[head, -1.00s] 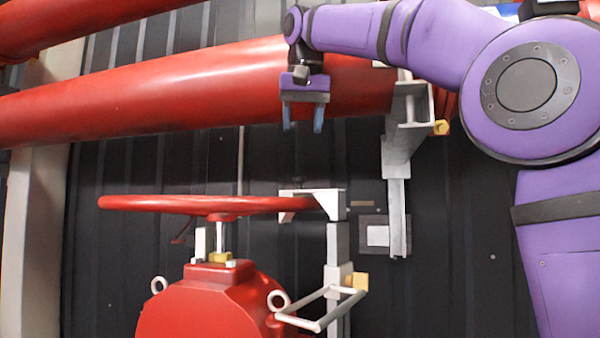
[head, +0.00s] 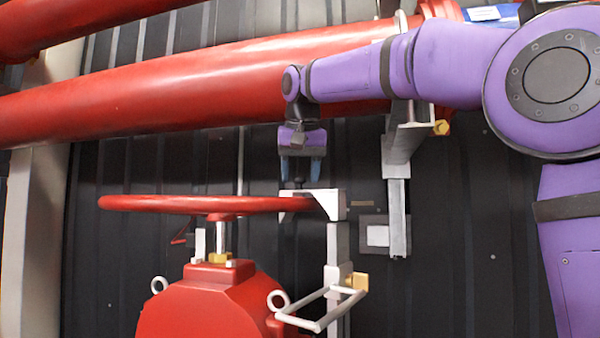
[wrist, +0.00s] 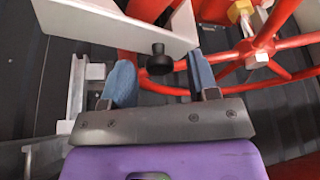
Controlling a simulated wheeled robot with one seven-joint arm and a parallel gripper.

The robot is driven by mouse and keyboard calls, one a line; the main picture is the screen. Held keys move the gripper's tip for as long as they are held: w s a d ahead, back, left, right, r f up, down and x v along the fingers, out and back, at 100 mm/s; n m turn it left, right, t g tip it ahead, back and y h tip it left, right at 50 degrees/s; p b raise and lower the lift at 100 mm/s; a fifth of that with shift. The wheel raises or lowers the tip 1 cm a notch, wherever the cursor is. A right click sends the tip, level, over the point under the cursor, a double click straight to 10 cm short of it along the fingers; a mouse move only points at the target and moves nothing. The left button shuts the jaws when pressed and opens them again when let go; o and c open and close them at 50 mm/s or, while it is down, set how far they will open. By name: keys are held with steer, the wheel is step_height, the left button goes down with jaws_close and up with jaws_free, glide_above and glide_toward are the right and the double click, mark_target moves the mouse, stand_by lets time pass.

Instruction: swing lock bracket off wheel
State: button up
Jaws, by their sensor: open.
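The red wheel (head: 170,204) lies flat on top of the red valve body (head: 210,305). The white lock bracket (head: 325,201) sits over the wheel's right rim, on a grey upright post (head: 338,250). A black knob (wrist: 159,60) stands on the bracket, and in the wrist view the bracket (wrist: 115,27) crosses the upper left over the wheel rim. My gripper (head: 301,180) points down just above the bracket, open, with blue fingertips. In the wrist view my gripper (wrist: 161,85) has one finger on each side of the knob, with gaps; whether they are low enough to surround it is unclear.
A large red pipe (head: 200,85) runs behind and above my gripper. A grey pipe support (head: 398,170) stands to the right. A white handle frame (head: 320,308) with a yellow block (head: 356,281) juts out below the bracket.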

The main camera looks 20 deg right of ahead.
jaws_close()
steer(key=shift+s+d+r+t+y, duration=0.4)
steer(key=shift+s+d+r+t, duration=0.25)
steer(key=shift+s+t, duration=0.15)
steer(key=t, duration=0.1)
steer(key=s+d+r+y, duration=0.1)
steer(key=s+m+t, duration=0.1)
steer(key=shift+s+d+r+t+y, duration=0.25)
steer(key=shift+d+t+y, duration=0.05)
steer(key=shift+d, duration=0.05)
steer(key=shift+s+d+r+t+y, duration=0.15)
steer(key=shift+s+d+t+y, duration=0.35)
steer(key=shift+s+t, duration=0.15)
steer(key=shift+s+d+r+t+y, duration=0.1)
steer(key=shift+s+d+t+y, duration=0.35)
steer(key=shift+s+t, duration=0.2)
